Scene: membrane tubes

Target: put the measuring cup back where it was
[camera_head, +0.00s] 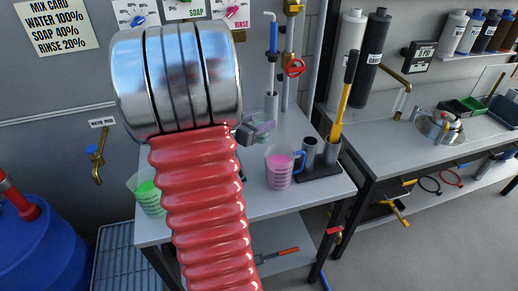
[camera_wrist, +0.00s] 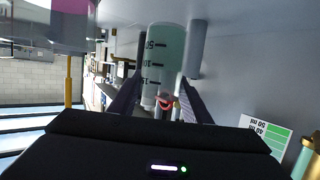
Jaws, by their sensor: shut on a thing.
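The measuring cup (camera_wrist: 166,55) is a small clear, pale-green-tinted cup with black graduation marks. In the wrist view it sits between the two dark fingers of my gripper (camera_wrist: 160,97), which is shut on it. In the head view, a small clear cup (camera_head: 263,128) shows beside the tip of my gripper (camera_head: 246,133), above the back of the grey bench (camera_head: 300,201). Most of my gripper is hidden there behind my arm. I cannot tell whether the cup touches anything beneath it.
A jug of pink liquid (camera_head: 280,168) stands close to the right, beside a dark holder (camera_head: 318,172) with metal tubes and a yellow-handled tool. A beaker of green liquid (camera_head: 150,196) stands at the bench's left. Behind the cup rise a blue-topped tube (camera_head: 272,60) and a red valve wheel (camera_head: 295,67).

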